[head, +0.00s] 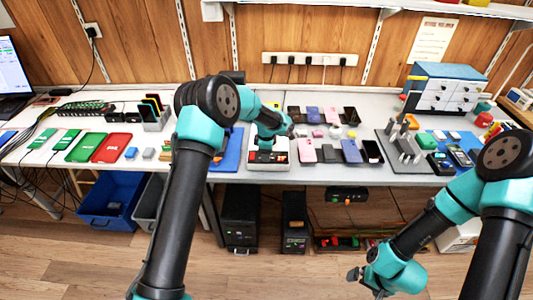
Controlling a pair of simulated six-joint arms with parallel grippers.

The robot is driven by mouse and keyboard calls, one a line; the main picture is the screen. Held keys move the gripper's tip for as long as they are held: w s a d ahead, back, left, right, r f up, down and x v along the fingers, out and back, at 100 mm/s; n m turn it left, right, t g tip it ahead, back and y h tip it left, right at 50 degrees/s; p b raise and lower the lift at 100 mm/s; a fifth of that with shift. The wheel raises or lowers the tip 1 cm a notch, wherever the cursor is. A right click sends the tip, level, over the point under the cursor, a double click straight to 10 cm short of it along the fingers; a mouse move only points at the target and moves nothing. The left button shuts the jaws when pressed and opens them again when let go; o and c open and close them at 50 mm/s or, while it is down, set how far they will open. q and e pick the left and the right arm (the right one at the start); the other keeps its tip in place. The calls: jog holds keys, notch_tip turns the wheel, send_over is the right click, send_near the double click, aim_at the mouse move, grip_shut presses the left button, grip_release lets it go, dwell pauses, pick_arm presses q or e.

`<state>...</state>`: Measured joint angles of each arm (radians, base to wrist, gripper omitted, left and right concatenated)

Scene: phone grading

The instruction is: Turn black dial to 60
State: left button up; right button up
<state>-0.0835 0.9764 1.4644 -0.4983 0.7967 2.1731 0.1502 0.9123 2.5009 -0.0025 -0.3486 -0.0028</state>
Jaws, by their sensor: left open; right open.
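No black dial can be made out for certain. A white-edged device (254,166) with dark and red parts on top lies on the table near its front edge, left of the phones. My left gripper (266,142) points down over this device, and the wrist covers part of it. Its fingers are small and dark here, and it looks open with nothing held. Whether it touches the device cannot be told. My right gripper (362,282) is open and empty, low in front of the table at the lower right.
Several phones (351,151) lie right of the device. A grey stand with upright posts (407,150) and a drawer cabinet (445,90) are further right. Green and red cases (111,147) lie at left. A blue mat (230,152) is beside the device. Blue bin (112,196) stands below.

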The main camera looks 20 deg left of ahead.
pick_arm(q)
notch_tip(320, 180, up, 17)
jog(key=shift+r, duration=0.15)
dwell(0.5)
jog(key=s+f+m+h, duration=0.2)
jog(key=s+f+m, duration=0.3)
jog(key=s+f, duration=0.5)
jog(key=s+f+m+h, duration=0.1)
jog(key=s+f+m, duration=0.4)
jog(key=f, duration=0.8)
jog(key=s+f+m, duration=0.3)
jog(key=s+m, duration=0.1)
jog(key=s, duration=0.7)
jog(key=s+a+f+m, duration=0.1)
jog(key=s+f+m, duration=0.3)
jog(key=s, duration=0.7)
jog(key=shift+s+a+f+t+h, duration=0.15)
jog(key=shift+s+a+t+h, duration=0.1)
jog(key=shift+t+h, duration=0.15)
